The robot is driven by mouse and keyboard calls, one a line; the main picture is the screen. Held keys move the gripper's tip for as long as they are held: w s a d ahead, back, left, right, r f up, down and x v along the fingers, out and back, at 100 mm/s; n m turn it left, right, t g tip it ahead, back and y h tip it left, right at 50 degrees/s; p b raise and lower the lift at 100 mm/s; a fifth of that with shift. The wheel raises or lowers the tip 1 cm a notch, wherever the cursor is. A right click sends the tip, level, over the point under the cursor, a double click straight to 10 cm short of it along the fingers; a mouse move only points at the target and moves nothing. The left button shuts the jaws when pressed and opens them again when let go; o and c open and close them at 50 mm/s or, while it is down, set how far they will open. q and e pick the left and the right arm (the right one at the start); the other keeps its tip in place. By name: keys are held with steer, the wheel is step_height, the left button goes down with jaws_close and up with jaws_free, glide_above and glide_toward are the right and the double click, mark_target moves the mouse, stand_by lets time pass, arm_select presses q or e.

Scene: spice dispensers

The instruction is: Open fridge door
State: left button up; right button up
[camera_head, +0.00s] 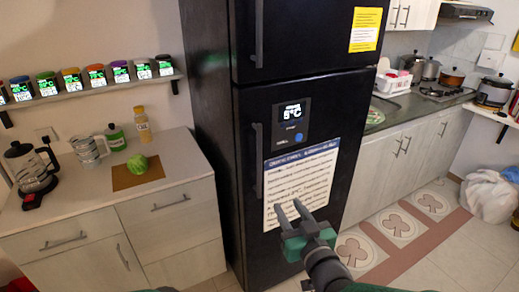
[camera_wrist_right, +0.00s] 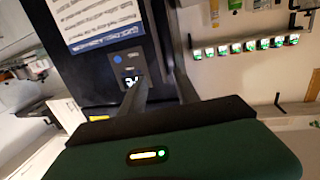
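The tall black fridge (camera_head: 214,110) stands in the middle of the head view, and both its doors are closed. The upper door has a dark vertical handle (camera_head: 259,33). The lower door has a long dark vertical handle (camera_head: 257,160) at its left side, beside a display panel (camera_head: 290,121). My right gripper (camera_head: 288,208) is open and empty, with its fingers apart in front of the lower door, below and right of the lower handle. In the right wrist view, its fingers (camera_wrist_right: 156,80) point toward the fridge front (camera_wrist_right: 105,75). My left gripper is not in view.
A counter (camera_head: 90,189) with a kettle, a cabbage and bottles stands left of the fridge, under a shelf of spice dispensers (camera_head: 97,76). Cabinets (camera_head: 385,165) line the right wall. A white bag (camera_head: 490,196) lies on the floor at right. Open floor lies right of the fridge.

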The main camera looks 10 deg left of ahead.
steer(key=b+v, duration=0.3)
steer(key=v, duration=0.5)
steer(key=shift+s, duration=0.2)
